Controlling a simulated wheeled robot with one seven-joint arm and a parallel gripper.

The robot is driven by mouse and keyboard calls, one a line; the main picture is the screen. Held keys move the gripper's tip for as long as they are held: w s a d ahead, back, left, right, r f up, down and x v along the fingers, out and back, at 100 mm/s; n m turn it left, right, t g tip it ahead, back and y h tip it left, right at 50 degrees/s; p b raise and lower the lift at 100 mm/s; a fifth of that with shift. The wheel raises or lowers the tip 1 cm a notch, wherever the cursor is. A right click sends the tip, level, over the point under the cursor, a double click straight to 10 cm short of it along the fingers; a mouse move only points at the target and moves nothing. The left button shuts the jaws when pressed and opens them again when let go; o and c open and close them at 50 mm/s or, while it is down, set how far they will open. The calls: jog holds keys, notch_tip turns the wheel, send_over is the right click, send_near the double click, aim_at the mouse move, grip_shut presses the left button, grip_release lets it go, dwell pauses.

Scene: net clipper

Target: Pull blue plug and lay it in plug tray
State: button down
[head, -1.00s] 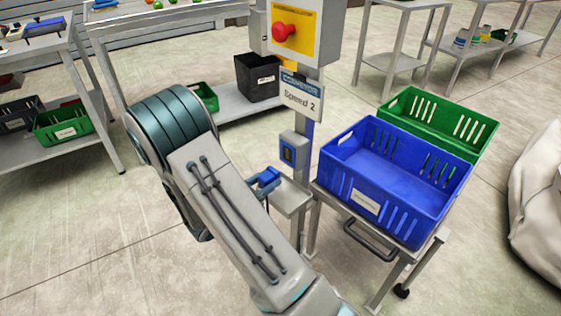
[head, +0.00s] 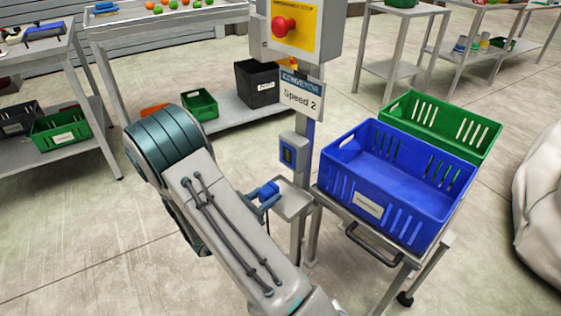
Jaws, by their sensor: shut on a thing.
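The blue plug (head: 268,190) is at the left side of a small grey plug tray (head: 295,204) fixed to the conveyor post. My gripper (head: 266,197) is mostly hidden behind my forearm; only its end shows, shut on the blue plug. The plug overlaps the tray's left edge in the picture; I cannot tell whether it touches the tray. A grey socket box with a blue face (head: 289,152) is on the post above the tray, and no plug is seen in it.
A control box with a red button (head: 284,25) and a "Speed 2" sign (head: 301,101) are higher on the post. A blue crate (head: 395,185) stands on a trolley close to the right, with a green crate (head: 455,125) behind it.

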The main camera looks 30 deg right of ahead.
aim_at(279, 202)
jog(key=shift+d, duration=0.15)
jog(key=shift+x, duration=2.4)
jog(key=shift+f+b, duration=0.85)
jog(key=shift+f, duration=0.6)
dwell(0.6)
jog(key=c, duration=0.9)
grip_release()
jog(key=shift+o, duration=0.2)
jog(key=p+v, duration=0.3)
jog(key=v, duration=2)
